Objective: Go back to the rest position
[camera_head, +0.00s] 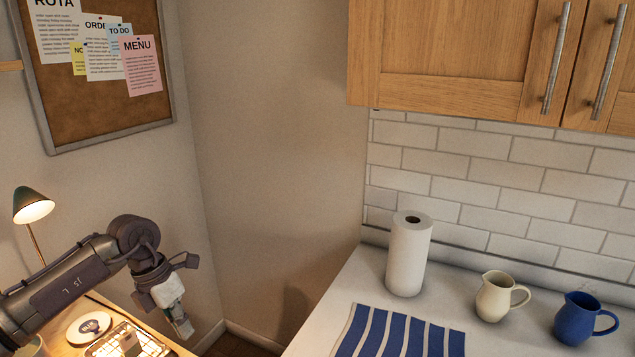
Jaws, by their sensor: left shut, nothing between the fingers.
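My left arm comes in from the left, over the lit wooden desk. My left gripper (183,326) hangs at its end, pointing down near the desk's right edge. Its fingers are shut and hold nothing. My right gripper is out of view.
A lit lamp (33,207), a white round dish (75,333) and a wire rack (146,342) are on the desk. The counter at right holds a paper roll (408,262), a striped cloth (385,336), a cream jug (492,298) and a blue jug (574,322). A gap separates desk and counter.

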